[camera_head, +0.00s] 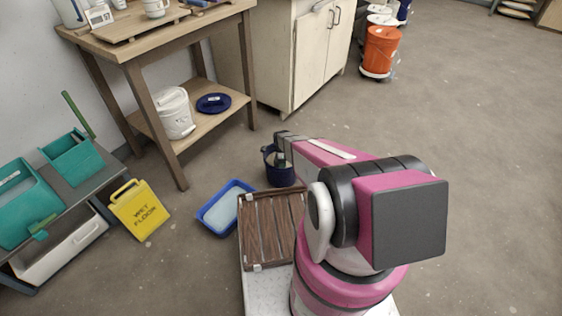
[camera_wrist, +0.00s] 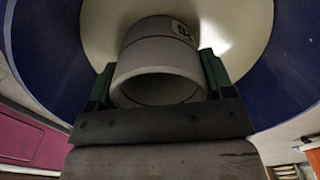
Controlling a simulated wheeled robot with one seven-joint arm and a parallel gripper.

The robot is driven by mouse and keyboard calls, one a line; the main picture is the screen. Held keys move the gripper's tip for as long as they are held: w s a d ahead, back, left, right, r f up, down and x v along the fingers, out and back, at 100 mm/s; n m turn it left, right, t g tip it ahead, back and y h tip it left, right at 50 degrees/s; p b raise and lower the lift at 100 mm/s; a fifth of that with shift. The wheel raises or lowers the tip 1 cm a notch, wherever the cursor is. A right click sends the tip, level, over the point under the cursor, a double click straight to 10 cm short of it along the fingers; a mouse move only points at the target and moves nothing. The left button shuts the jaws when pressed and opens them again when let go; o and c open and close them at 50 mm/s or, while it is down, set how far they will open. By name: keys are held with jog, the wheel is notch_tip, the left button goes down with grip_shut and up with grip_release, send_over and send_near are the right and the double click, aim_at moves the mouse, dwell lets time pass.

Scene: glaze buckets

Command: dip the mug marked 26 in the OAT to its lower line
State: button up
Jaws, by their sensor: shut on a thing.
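My gripper (camera_wrist: 158,76) is shut on a pale grey mug (camera_wrist: 155,56), with a green finger on each side of it. The mug's open mouth faces the wrist camera. Beyond the mug is a blue-walled bucket (camera_wrist: 48,45) with pale glaze inside. I cannot tell whether the mug touches the glaze. In the head view my arm reaches over this dark blue bucket (camera_head: 281,177) on the floor; its label is not seen, and the mug is not clear.
A blue tray (camera_head: 206,221) and a yellow wet-floor sign (camera_head: 139,208) stand left of the bucket. A slatted wooden rack (camera_head: 272,228) is in front. A wooden table (camera_head: 128,48) holds a timer (camera_head: 99,16) and another mug (camera_head: 155,8). An orange bucket (camera_head: 381,50) stands behind.

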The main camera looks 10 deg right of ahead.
jog(key=shift+r, duration=0.1)
jog(key=shift+r, duration=2.6)
jog(key=shift+r, duration=0.1)
notch_tip(320, 180, up, 10)
dwell(0.6)
